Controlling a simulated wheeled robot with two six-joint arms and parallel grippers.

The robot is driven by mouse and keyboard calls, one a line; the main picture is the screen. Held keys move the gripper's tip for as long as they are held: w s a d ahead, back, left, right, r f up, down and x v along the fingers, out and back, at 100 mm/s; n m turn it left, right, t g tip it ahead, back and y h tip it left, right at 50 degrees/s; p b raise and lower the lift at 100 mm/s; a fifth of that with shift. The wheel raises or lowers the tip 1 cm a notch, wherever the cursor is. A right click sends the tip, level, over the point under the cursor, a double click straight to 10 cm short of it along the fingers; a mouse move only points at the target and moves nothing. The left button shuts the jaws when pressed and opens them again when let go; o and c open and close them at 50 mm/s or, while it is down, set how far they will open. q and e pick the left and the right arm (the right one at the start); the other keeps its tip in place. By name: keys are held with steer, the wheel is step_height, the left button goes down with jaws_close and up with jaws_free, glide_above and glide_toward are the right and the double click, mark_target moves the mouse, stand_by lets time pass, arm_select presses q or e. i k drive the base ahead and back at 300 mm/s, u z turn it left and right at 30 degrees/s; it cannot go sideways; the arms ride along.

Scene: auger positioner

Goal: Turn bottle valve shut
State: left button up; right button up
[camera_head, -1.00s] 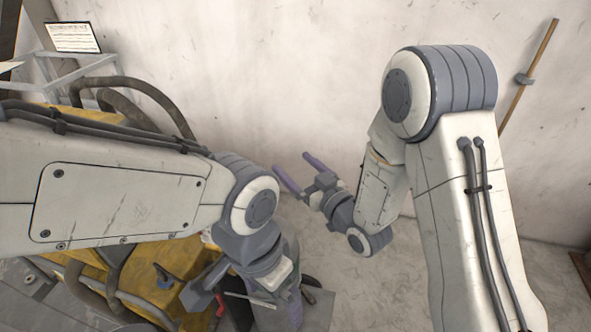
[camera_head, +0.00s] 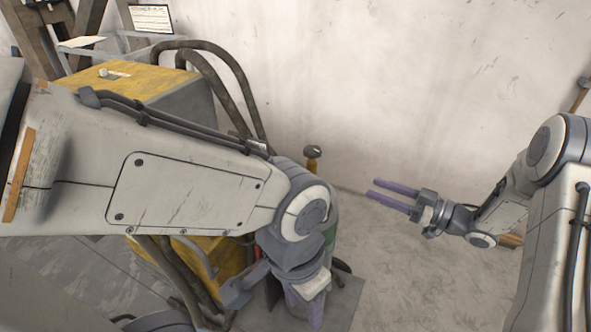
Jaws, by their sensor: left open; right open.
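A gas bottle (camera_head: 331,233), greenish, stands mostly hidden behind my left wrist; only a strip of its side shows.
A yellow machine (camera_head: 150,83) with thick dark hoses (camera_head: 232,85) stands at the left, close to my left arm. A pale wall (camera_head: 420,80) closes off the back. The grey floor (camera_head: 400,265) is clear between the bottle and my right arm.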

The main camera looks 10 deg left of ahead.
mark_target(312, 153)
steer(key=k, duration=0.55)
steer(key=z, duration=1.85)
steer(key=i, duration=1.5)
steer(key=u, duration=3)
steer(key=i, duration=0.5)
steer(key=z, duration=0.1)
